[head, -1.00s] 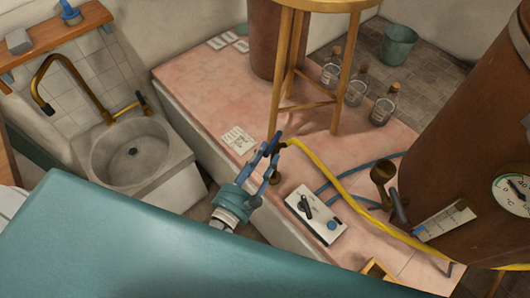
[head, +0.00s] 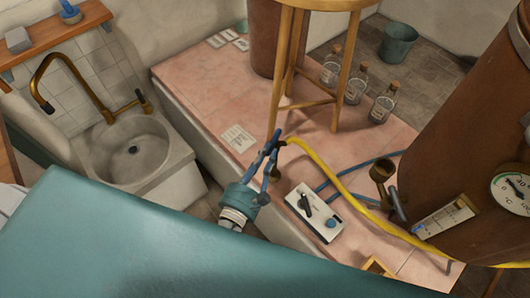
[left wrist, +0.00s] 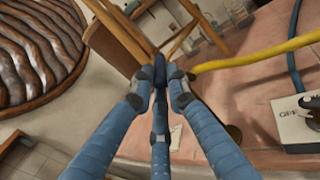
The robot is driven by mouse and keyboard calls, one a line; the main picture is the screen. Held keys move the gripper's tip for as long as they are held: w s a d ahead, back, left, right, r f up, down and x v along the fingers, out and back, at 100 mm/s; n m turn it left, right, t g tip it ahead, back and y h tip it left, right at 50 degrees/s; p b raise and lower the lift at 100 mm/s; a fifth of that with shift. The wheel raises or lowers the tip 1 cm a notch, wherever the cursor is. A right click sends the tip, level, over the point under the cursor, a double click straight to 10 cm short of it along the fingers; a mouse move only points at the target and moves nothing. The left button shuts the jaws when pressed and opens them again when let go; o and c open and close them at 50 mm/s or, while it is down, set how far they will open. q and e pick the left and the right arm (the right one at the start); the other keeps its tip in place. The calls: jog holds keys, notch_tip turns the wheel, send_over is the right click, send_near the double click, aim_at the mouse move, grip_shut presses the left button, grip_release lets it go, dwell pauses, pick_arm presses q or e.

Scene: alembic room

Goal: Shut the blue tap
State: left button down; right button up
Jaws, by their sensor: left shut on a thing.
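My left gripper (head: 271,146) is over the edge of the pink tiled platform, beside the near end of the yellow hose. Its blue fingers are closed together on a small dark blue piece, which looks like the handle of the blue tap (left wrist: 160,66). The left gripper's fingertips (left wrist: 160,84) meet around the lower part of this piece in the left wrist view. The fingers hide most of the tap, so I cannot tell its angle well. My right gripper is not in view.
The yellow hose (head: 335,172) runs right from beside the gripper. A white control box (head: 314,212) is close on the right. A wooden stool (head: 337,95) and several bottles (head: 354,86) stand behind. A stone sink (head: 170,165) is left, a large brown vessel (head: 465,140) right.

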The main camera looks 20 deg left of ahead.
pick_arm(q)
jog(key=shift+w+d+r+n+g+y+b, duration=0.15)
jog(key=shift+d+n+y+b, duration=0.25)
jog(key=shift+n+y, duration=0.8)
jog(key=shift+d+f+n+g+y+b, duration=0.15)
jog(key=shift+d+n+y, duration=0.45)
jog(key=shift+y, duration=1.05)
jog(key=shift+w+d+r+n+g+y+b, duration=0.1)
jog(key=shift+d+n+g+y+b, duration=0.25)
jog(key=shift+n+y, duration=0.9)
jog(key=shift+d+m, duration=0.1)
jog(key=shift+m, duration=0.15)
jog(key=c, duration=1.7)
grip_release()
